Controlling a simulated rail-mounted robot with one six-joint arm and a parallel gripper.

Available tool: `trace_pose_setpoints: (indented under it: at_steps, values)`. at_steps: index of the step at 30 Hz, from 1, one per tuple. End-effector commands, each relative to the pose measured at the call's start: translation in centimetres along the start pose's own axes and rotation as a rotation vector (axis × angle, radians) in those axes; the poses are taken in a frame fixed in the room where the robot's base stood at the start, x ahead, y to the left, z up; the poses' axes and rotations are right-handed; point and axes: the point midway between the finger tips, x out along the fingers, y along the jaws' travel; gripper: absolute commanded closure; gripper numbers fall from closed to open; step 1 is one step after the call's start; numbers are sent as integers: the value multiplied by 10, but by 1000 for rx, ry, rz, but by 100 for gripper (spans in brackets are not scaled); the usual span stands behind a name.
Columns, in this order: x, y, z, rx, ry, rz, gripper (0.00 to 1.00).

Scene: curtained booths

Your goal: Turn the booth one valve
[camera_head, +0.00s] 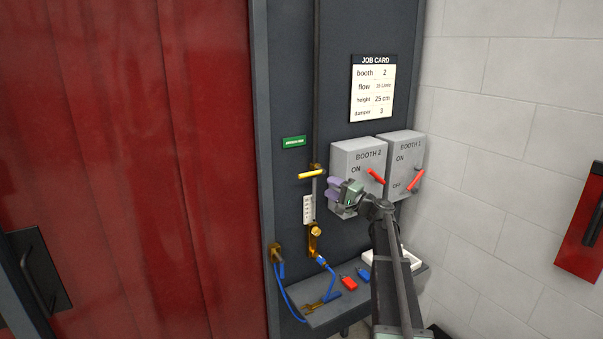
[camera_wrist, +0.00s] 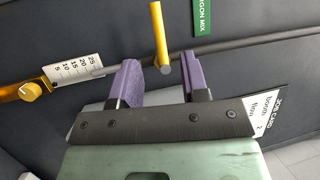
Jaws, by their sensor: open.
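A yellow valve lever (camera_head: 311,174) sticks out roughly level from a dark vertical pipe on the grey panel. It also shows in the wrist view (camera_wrist: 158,35), crossing the pipe, with its near end in line with the gap between my fingertips. No booth label shows on the lever itself. My gripper (camera_head: 339,194) is open, with purple finger pads, just to the lower right of the lever in the head view. In the wrist view my gripper (camera_wrist: 156,75) shows nothing clamped between its pads. I cannot tell the remaining depth to the lever.
Grey switch boxes for booth 2 (camera_head: 346,159) and booth 1 (camera_head: 405,147), with red handles, stand close to my gripper. Below the lever are a scale (camera_head: 308,209), a brass knob (camera_head: 315,231) and blue hose (camera_head: 286,298). A shelf (camera_head: 330,313) holds red and blue tags.

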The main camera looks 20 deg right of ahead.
Motion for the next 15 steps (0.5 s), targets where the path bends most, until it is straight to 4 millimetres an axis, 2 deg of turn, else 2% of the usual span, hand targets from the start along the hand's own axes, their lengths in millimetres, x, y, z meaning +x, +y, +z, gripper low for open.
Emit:
trace_pose_setpoints:
  at_steps: [12, 15]
  values:
    - [88, -1, -1, 0, -4, 2, 58]
    - [100, 0, -1, -1, -2, 3, 58]
